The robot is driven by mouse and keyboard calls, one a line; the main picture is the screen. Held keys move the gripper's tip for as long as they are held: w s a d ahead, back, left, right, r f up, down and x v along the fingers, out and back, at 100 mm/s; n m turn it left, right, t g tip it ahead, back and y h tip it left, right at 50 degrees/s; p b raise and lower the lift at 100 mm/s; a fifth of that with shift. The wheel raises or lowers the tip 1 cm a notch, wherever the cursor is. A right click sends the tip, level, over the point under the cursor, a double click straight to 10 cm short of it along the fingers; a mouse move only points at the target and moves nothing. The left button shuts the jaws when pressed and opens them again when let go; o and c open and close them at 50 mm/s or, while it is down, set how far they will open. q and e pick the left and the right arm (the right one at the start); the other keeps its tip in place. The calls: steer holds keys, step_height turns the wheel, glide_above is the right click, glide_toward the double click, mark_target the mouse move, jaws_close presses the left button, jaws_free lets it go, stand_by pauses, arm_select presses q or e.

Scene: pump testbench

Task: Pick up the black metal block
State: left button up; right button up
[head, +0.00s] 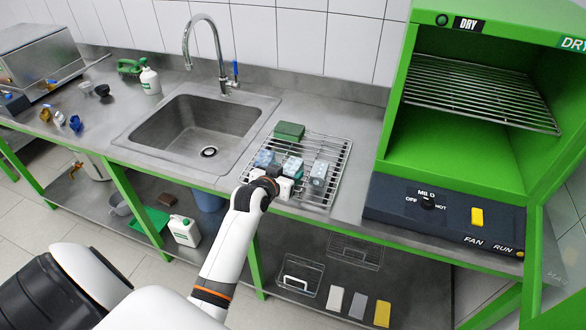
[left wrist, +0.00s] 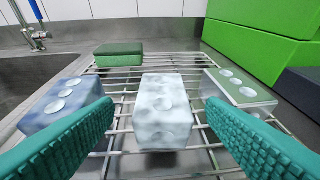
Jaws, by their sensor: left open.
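No block that is plainly black shows on the wire rack (head: 338,153). In the head view my left gripper (head: 282,180) is at the rack's front left and partly hides the blocks. My right gripper is not in view.
A green sponge-like block (head: 289,131) lies at the rack's back. The sink (head: 200,128) with its tap is left of the rack, and the green drying cabinet (head: 450,155) stands right. Small coloured items and a bottle (head: 149,80) stand at the far left.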

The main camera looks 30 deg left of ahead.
mark_target(289, 169)
arm_select(q)
steer(key=shift+w, duration=0.5)
steer(key=p+x, duration=0.1)
steer(key=x, duration=0.3)
steer(key=shift+f, duration=0.15)
steer(key=shift+s, duration=0.1)
steer(key=c, duration=1.2)
